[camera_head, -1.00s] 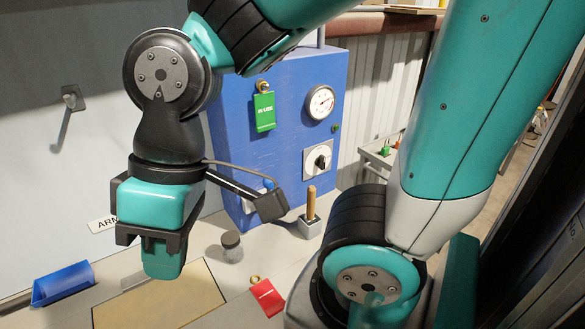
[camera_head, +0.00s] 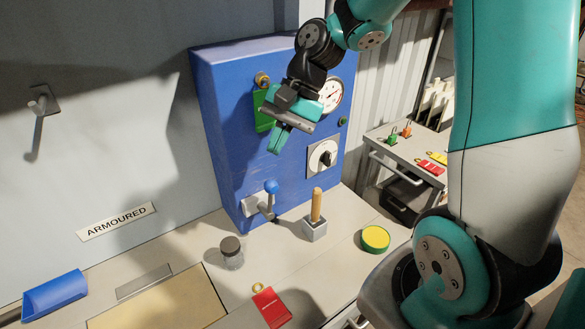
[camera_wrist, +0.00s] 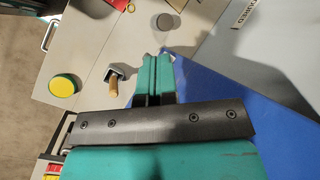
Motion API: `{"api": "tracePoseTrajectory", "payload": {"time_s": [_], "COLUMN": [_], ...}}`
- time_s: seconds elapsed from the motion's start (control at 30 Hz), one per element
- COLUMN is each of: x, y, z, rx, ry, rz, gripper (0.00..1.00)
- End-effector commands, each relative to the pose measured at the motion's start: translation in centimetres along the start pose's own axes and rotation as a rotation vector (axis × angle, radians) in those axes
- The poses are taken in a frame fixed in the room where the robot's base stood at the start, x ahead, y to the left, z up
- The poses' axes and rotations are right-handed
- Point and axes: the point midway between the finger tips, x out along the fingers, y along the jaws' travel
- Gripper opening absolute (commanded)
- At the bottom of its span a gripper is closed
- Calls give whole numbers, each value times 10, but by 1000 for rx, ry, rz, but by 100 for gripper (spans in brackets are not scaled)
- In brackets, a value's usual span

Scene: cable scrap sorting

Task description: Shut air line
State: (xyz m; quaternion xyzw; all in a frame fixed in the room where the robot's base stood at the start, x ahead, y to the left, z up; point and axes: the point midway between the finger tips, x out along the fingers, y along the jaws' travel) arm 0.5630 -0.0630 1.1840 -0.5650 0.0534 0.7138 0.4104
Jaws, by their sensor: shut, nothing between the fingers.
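The blue panel box (camera_head: 225,130) stands against the wall. Low on its front is a grey lever with a blue ball knob (camera_head: 271,187), its ball raised. A black rotary switch on a white plate (camera_head: 322,157) and a round pressure gauge (camera_head: 334,93) sit to its right and above; my arm partly covers the gauge. A green tag (camera_head: 263,110) hangs from a brass hook, partly behind my gripper. My gripper (camera_head: 277,143) is shut and empty in front of the panel, above the lever in the picture. Its shut fingers (camera_wrist: 155,67) show in the wrist view, where I cannot make out the lever.
On the bench are a lidded jar (camera_head: 231,254), a wooden-handled tool in a grey block (camera_head: 315,222), a yellow-topped green disc (camera_head: 375,238), a red tag (camera_head: 271,306) and a blue bin (camera_head: 54,293). A side cart (camera_head: 398,149) stands right. Open bench lies between these.

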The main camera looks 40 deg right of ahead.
Motion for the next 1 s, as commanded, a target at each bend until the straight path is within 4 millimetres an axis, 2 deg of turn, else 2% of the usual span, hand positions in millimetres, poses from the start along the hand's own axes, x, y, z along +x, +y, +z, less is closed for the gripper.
{"api": "tracePoseTrajectory", "payload": {"time_s": [0.03,0.1,0.2,0.3,0.4,0.57,0.67,1.0], "x": [-9,-16,-22,-24,-25,-14,1,70], "y": [16,38,72,98,113,115,110,90], "z": [-33,-69,-106,-129,-140,-143,-141,-139], "rx": [190,428,701,884,983,1021,1018,1016], "ry": [-18,-46,-89,-125,-147,-159,-160,-159], "rz": [-40,-94,-160,-207,-233,-240,-237,-235], "gripper": [0,0,0,0,0,0,0,0]}}
